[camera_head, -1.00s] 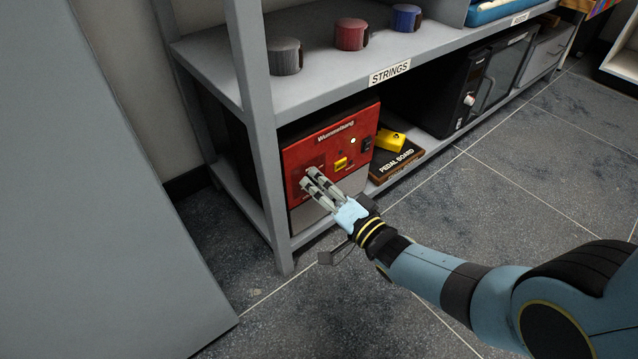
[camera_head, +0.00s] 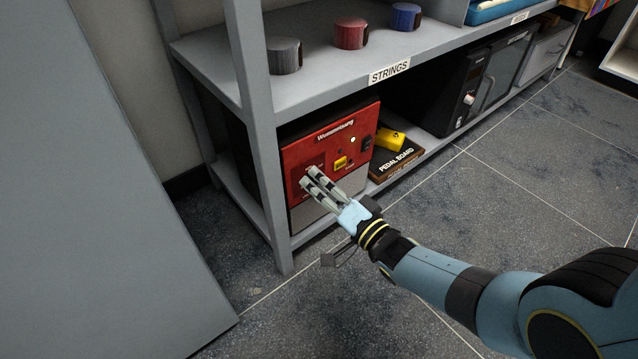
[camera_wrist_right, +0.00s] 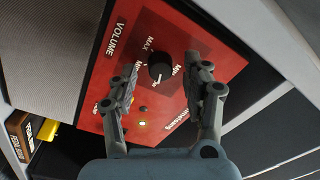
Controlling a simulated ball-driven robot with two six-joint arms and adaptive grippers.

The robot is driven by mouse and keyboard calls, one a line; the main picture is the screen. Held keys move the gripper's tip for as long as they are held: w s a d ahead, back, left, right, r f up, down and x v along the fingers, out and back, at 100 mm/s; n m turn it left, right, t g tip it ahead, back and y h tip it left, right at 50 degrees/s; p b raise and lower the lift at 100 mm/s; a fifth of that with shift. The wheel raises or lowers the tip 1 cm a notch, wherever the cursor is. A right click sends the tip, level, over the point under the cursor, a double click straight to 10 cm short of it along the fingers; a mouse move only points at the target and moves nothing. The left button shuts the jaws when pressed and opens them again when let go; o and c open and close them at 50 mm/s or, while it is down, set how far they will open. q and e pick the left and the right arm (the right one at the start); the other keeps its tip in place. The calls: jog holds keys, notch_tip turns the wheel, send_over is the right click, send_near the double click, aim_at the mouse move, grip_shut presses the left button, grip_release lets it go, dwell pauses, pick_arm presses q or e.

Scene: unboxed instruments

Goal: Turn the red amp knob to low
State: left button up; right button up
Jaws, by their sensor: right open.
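The red amp (camera_head: 331,145) stands on the lower shelf; its red panel also fills much of the right wrist view (camera_wrist_right: 205,52). Its black volume knob (camera_wrist_right: 161,68) shows in the right wrist view, with MAX and other labels around it. My right gripper (camera_head: 308,178) is at the left part of the amp's front and hides the knob in the head view. In the right wrist view the two fingers (camera_wrist_right: 165,88) are apart, one on each side of the knob, with nothing held. I cannot tell whether they touch it. My left gripper is not in view.
A grey shelf post (camera_head: 262,150) stands just left of the amp. A pedal board (camera_head: 396,160) with a yellow pedal (camera_head: 391,139) lies to the right. A black amp (camera_head: 455,95) is farther right. The upper shelf (camera_head: 330,72) hangs over the amp; the floor in front is clear.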

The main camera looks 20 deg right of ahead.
jog(key=v, duration=1.1)
jog(key=shift+s, duration=0.15)
